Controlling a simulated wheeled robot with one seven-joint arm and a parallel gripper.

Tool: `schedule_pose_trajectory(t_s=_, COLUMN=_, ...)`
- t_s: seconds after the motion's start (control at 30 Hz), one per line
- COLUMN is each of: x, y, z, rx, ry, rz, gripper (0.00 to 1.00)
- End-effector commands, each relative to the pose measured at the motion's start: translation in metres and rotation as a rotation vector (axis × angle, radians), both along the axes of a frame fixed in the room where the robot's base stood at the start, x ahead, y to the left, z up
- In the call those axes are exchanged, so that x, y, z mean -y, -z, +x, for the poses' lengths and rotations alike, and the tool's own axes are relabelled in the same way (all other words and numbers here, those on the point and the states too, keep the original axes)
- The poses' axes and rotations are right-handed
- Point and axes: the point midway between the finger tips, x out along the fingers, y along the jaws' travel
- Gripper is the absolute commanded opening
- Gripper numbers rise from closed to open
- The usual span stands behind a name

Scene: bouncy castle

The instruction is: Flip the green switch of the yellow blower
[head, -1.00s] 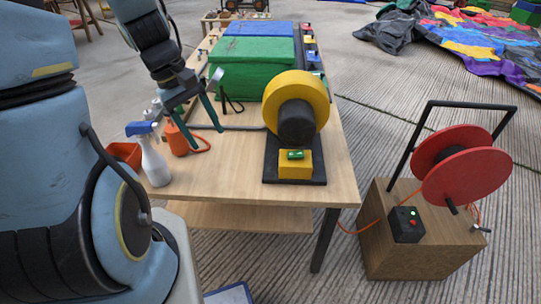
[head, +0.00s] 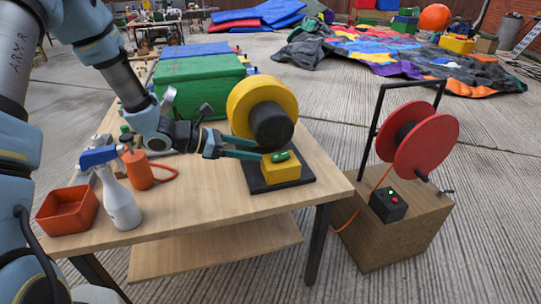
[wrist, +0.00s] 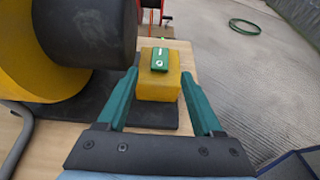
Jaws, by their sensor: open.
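The yellow blower (head: 240,100) with its dark round motor stands on a black base plate (head: 305,176) on the wooden table. Its yellow switch box (head: 283,172) carries the green switch (head: 279,157) on top. In the wrist view the green switch (wrist: 160,59) is a rocker with a white mark, on the yellow box (wrist: 158,88). My gripper (head: 258,149) reaches in from the left, close to the switch box. In the wrist view the open green fingers (wrist: 159,95) lie on either side of the box. I cannot tell whether they touch it.
The dark motor (wrist: 92,30) is close to the left finger. A green case (head: 200,85) is behind. A red reel (head: 425,138) stands on a box at right.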

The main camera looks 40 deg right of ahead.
Motion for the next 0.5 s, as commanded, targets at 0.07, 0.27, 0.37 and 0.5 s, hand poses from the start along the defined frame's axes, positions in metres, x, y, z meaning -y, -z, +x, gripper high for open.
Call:
schedule_pose_trajectory(t_s=0.07, x=0.014, y=0.006, z=-0.007, rx=-0.002, ry=0.004, rz=0.000, gripper=0.68)
schedule_pose_trajectory(t_s=0.27, x=0.044, y=0.019, z=-0.018, rx=0.000, ry=0.004, rz=0.001, gripper=0.68)
schedule_pose_trajectory(t_s=0.37, x=0.054, y=0.024, z=-0.021, rx=0.000, ry=0.002, rz=0.000, gripper=0.68)
schedule_pose_trajectory(t_s=0.5, x=0.062, y=0.027, z=-0.025, rx=0.001, ry=0.003, rz=0.001, gripper=0.68)
